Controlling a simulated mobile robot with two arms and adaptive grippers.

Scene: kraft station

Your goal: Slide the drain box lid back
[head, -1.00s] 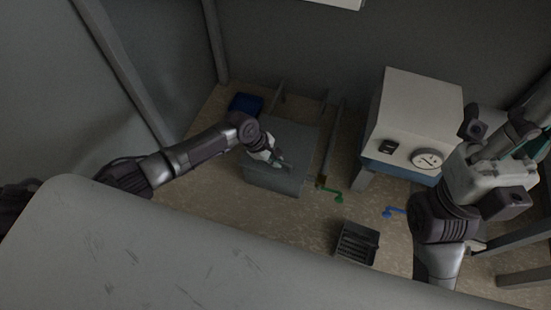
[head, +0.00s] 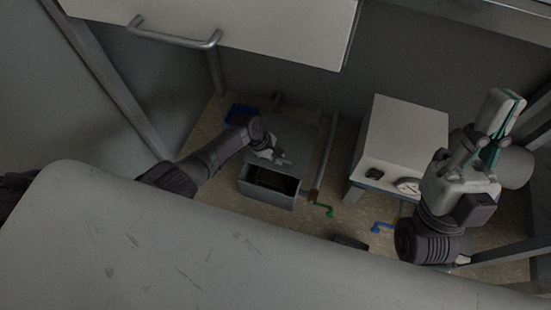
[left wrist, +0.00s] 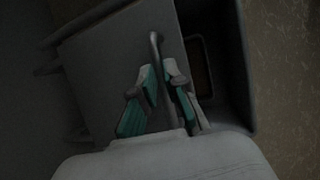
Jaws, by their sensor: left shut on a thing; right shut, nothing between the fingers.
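The grey drain box (head: 268,200) stands on the floor, and its front part is uncovered, showing a dark inside with some brown. Its grey lid (head: 288,132) lies over the back part. In the left wrist view the lid (left wrist: 110,60) is to the left of the dark opening (left wrist: 205,60). My left gripper (head: 272,156) is on the lid, shut on its bar handle (left wrist: 155,50). The handle runs between the teal-padded fingers (left wrist: 162,88). My right gripper (head: 500,125) is shut and empty, raised at the right, away from the box.
A white box unit with a dial (head: 400,140) stands right of the drain box. A white cabinet front (head: 250,30) hangs above. A grey surface (head: 150,240) fills the foreground.

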